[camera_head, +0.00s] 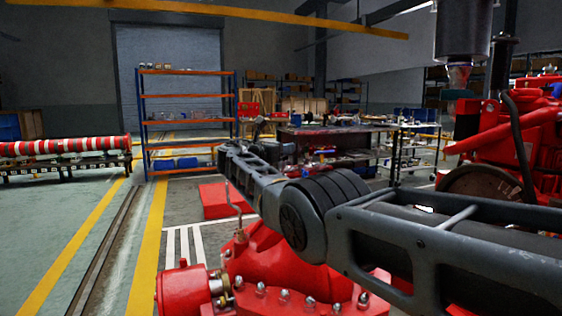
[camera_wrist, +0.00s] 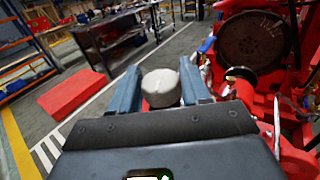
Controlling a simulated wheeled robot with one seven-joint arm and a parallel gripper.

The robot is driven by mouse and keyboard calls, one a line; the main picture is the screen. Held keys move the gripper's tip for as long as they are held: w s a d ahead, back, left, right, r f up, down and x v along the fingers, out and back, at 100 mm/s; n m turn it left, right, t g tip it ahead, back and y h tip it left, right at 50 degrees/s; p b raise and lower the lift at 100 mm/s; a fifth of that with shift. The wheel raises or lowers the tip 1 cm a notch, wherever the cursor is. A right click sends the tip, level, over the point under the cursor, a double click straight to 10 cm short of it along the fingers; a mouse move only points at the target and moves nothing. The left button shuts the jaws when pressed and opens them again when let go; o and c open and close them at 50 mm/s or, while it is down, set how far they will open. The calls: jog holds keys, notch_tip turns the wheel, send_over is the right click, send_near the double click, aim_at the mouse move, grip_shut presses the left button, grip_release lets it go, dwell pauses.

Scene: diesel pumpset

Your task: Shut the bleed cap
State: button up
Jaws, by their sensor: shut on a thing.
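In the wrist view the two blue-grey fingers of my gripper (camera_wrist: 161,92) stand on either side of a pale, round-topped cap (camera_wrist: 161,86), which I take to be the bleed cap. The gripper is shut on it. The cap's lower part and what it sits on are mostly hidden by the gripper body, with a little red showing beneath. In the head view my arm crosses from the lower right toward the middle; I cannot make out the fingers or the cap there.
A red pump casing (camera_head: 285,268) with bolts and a thin bent pipe (camera_head: 232,205) stands below my arm. Red engine parts (camera_head: 520,140) and a flywheel (camera_wrist: 252,42) are on the right. A workbench (camera_head: 335,140), a shelf rack (camera_head: 187,112) and a red block (camera_wrist: 72,92) stand beyond.

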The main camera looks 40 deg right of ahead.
jog(key=shift+g+b, duration=0.3)
jog(key=shift+b, duration=0.45)
jog(key=o, duration=1)
jog(key=shift+c, duration=0.2)
jog(key=p, duration=0.1)
jog(key=a+p, duration=0.1)
jog(key=p, duration=0.1)
jog(key=shift+s+a+r, duration=0.1)
jog(key=shift+s+r, duration=0.05)
jog(key=shift+r, duration=0.15)
jog(key=p+v, duration=0.3)
jog(key=v, duration=0.3)
jog(key=shift+a+f, duration=0.25)
jog(key=shift+f, duration=0.05)
jog(key=shift+s, duration=0.15)
